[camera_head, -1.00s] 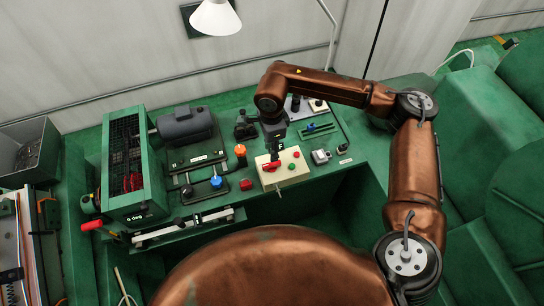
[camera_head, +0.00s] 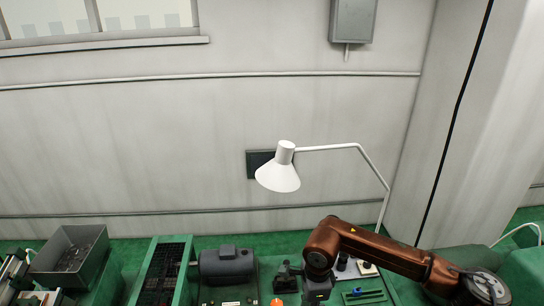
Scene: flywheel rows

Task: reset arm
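My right arm (camera_head: 385,255) is copper-coloured and reaches in from the lower right over the green bench. Its dark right gripper (camera_head: 317,289) points down at the bottom edge of the view. The fingertips are cut off or hidden, so I cannot tell whether it is open or shut or what it touches. My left arm and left gripper are not in view.
A white lamp (camera_head: 278,176) hangs on a bent pole behind the bench. A grey motor (camera_head: 227,264), a green caged unit (camera_head: 165,272) and a grey bin (camera_head: 70,255) stand left of the gripper. A pale wall (camera_head: 130,150) rises behind.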

